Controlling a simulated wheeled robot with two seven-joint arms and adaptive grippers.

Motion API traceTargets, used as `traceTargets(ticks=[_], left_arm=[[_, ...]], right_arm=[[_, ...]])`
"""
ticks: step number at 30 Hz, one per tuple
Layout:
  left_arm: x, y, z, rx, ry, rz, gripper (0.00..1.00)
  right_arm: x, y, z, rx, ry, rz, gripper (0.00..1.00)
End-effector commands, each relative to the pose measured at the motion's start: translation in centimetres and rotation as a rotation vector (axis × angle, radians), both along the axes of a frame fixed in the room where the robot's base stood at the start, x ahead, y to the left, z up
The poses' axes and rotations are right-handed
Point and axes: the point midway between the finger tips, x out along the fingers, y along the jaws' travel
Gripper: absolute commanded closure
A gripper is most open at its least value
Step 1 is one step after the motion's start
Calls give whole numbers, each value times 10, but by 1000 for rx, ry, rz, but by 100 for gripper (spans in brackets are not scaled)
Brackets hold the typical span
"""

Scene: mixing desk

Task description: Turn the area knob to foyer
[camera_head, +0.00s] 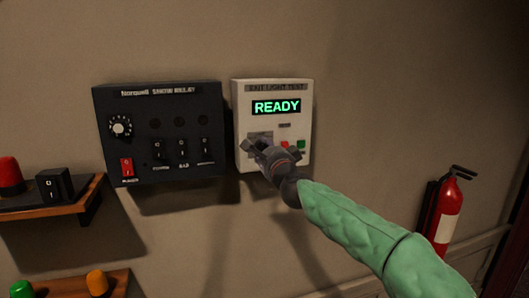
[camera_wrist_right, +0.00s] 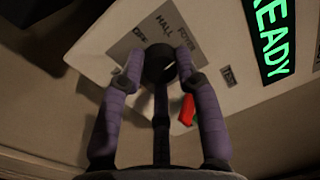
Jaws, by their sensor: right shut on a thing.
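The area knob (camera_wrist_right: 159,62) is a round black knob on a grey label plate (camera_wrist_right: 150,30) of the white exit light test box (camera_head: 301,120). In the right wrist view, the words HALL and FOYER are readable beside it, and another label at the left is partly covered. A small pale mark shows on the knob; I cannot tell for sure which label it points to. My right gripper (camera_head: 261,148) is shut on the knob, its fingers (camera_wrist_right: 160,80) on either side of it. In the head view the gripper hides most of the knob. My left gripper is out of view.
The box has a green READY display (camera_head: 276,107), a red button (camera_head: 285,144) and a green button (camera_head: 301,146). A dark switch panel (camera_head: 160,95) hangs just left. Shelves with coloured lamps are at the left. A fire extinguisher (camera_head: 446,212) hangs at the right.

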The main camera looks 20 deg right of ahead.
Motion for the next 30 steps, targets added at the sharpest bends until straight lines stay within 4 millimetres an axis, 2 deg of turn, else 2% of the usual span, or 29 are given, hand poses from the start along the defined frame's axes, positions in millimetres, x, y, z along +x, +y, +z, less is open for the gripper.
traceTargets(ticks=[9,24,25,27,30], left_arm=[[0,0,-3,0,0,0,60],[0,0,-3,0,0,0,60],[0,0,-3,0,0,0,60],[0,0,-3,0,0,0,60],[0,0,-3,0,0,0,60]], right_arm=[[1,1,-2,109,8,2,99],[0,1,-2,127,8,2,99],[0,1,-2,127,8,2,64],[0,1,-2,127,8,2,44],[0,1,-1,126,7,1,43]])
